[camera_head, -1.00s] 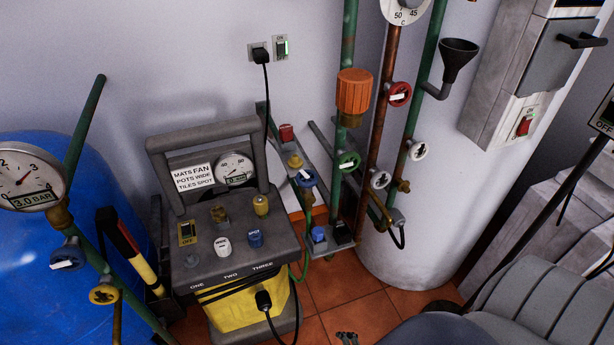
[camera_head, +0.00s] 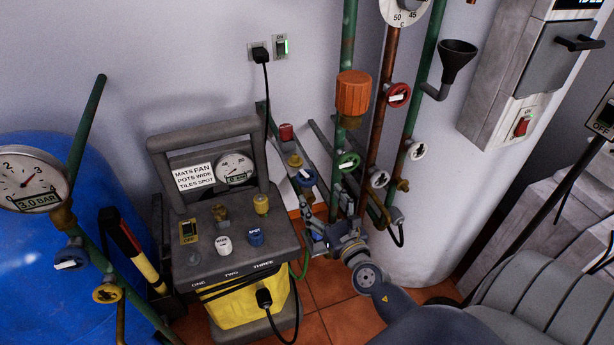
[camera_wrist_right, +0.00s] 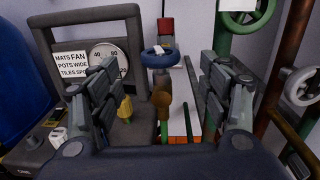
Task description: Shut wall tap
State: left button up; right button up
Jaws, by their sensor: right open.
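Several hand-wheel taps sit on the pipes by the wall, and I cannot tell which one is called the wall tap. A blue-wheeled tap (camera_head: 305,177) with a white mark is nearest my right gripper (camera_head: 326,208). In the right wrist view this blue tap (camera_wrist_right: 160,57) shows beyond and between the spread fingers of the gripper (camera_wrist_right: 160,78), apart from both. The right gripper is open and empty, and points up toward the taps. A green tap (camera_head: 348,162), a red tap (camera_head: 398,94) and white taps (camera_head: 380,179) are to its right. My left gripper is not in view.
A grey machine with knobs and a yellow lower part (camera_head: 240,312) stands left of the gripper. A black cable (camera_head: 267,110) hangs from the wall socket. A white cylinder (camera_head: 430,240) stands behind the pipes. A blue tank (camera_head: 20,285) is far left.

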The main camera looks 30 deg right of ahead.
aim_at(311, 184)
jog(key=w, duration=0.3)
jog(key=w+d, duration=0.1)
jog(key=w, duration=0.5)
jog(key=shift+w+d+f+p, duration=0.1)
jog(key=shift+w+d+p, duration=0.2)
jog(key=shift+d, duration=0.05)
jog(key=c, duration=1.1)
